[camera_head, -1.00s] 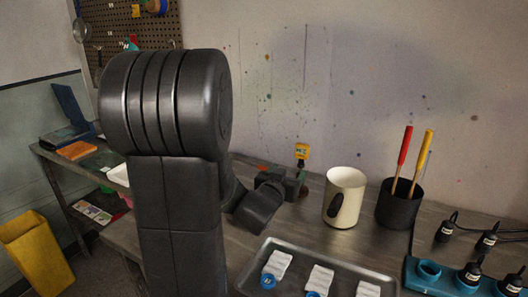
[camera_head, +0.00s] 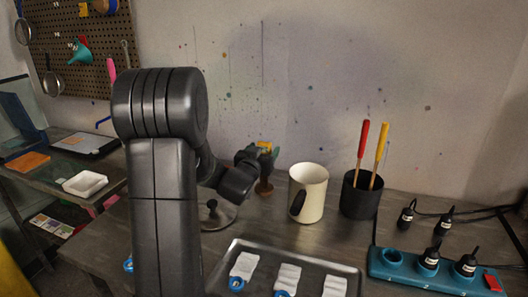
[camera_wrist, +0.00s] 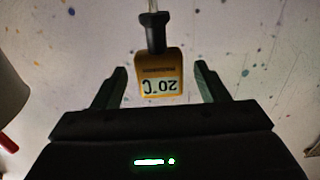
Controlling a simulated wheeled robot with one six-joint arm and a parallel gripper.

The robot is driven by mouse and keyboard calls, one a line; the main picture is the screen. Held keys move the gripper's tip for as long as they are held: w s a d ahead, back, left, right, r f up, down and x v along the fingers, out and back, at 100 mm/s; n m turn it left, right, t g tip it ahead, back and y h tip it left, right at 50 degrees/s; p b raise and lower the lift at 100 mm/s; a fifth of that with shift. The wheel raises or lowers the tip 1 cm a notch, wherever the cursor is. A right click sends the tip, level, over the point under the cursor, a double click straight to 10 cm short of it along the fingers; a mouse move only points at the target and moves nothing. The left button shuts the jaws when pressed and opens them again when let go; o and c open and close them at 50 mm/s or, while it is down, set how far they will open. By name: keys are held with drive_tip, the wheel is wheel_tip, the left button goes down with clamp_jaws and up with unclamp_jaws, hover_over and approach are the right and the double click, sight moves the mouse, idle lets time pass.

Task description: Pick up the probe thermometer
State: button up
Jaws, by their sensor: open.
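The probe thermometer (camera_wrist: 161,72) has a yellow head with a display reading 20°C, upside down in the wrist view. Its dark collar and thin stem run up toward the top of that view. My gripper (camera_wrist: 160,80) is open, with one finger on each side of the yellow head and a gap on both sides. In the head view the thermometer (camera_head: 265,146) shows as a small yellow patch beyond my gripper (camera_head: 256,158), partly hidden by it.
A cream jug (camera_head: 309,192) and a black pot (camera_head: 359,196) with red and yellow handled tools stand to the right. A grey tray (camera_head: 290,262) with white packets lies in front. A blue rack (camera_head: 425,270) with dark bottles is at right.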

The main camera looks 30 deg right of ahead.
drive_tip(key=shift+x, duration=1.6)
drive_tip(key=shift+c, duration=0.2)
drive_tip(key=c, duration=1)
drive_tip(key=shift+r, duration=0.1)
wheel_tip(320, 180, up, 10)
drive_tip(key=shift+f+p, duration=0.1)
drive_tip(key=shift+p, duration=0.55)
